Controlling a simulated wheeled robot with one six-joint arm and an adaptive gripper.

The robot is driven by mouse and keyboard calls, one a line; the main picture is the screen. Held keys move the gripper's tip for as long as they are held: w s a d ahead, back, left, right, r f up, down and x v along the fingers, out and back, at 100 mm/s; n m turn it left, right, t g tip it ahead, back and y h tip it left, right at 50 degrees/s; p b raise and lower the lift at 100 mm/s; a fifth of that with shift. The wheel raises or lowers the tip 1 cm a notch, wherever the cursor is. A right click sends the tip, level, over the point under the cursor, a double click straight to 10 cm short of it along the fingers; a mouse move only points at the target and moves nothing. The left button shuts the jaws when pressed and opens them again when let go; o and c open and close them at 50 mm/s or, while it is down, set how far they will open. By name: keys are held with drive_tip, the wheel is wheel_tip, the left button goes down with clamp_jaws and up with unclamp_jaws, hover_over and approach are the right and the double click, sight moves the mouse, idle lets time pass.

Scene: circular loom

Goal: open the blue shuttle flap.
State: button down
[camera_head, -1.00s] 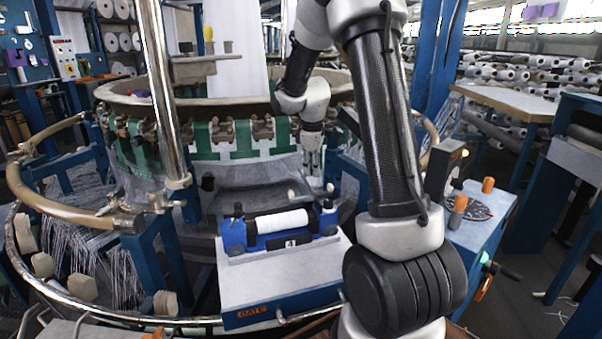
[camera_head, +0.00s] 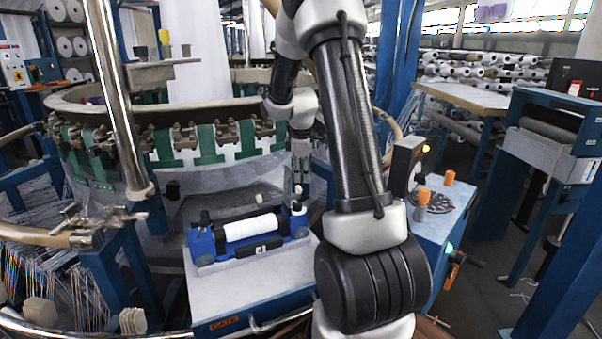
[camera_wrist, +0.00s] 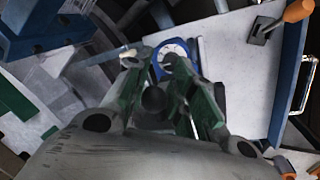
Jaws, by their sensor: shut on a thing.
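The blue shuttle (camera_head: 206,245) lies on a grey-white gate table, with a white spool (camera_head: 252,227) along its top and a black label plate in front. My gripper (camera_head: 299,184) points down at the shuttle's right end, behind my arm's lower links. A small pale knob shows just under its fingertips. In the wrist view my gripper (camera_wrist: 153,60) is shut around a small part at the blue shuttle's end (camera_wrist: 186,46), where a white round face shows. The held part looks like the flap, mostly covered by the fingers; its angle cannot be told.
The gate table (camera_head: 240,290) has bare room in front of the shuttle. The loom's round rim (camera_head: 200,112) rises behind, with a chrome post (camera_head: 118,110) at left. A blue control box (camera_head: 448,225) with orange knobs stands at right, close to my arm.

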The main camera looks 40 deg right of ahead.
drive_tip(key=shift+f, duration=0.1)
drive_tip(key=c, duration=1.2)
unclamp_jaws()
drive_tip(key=shift+w+a, duration=0.1)
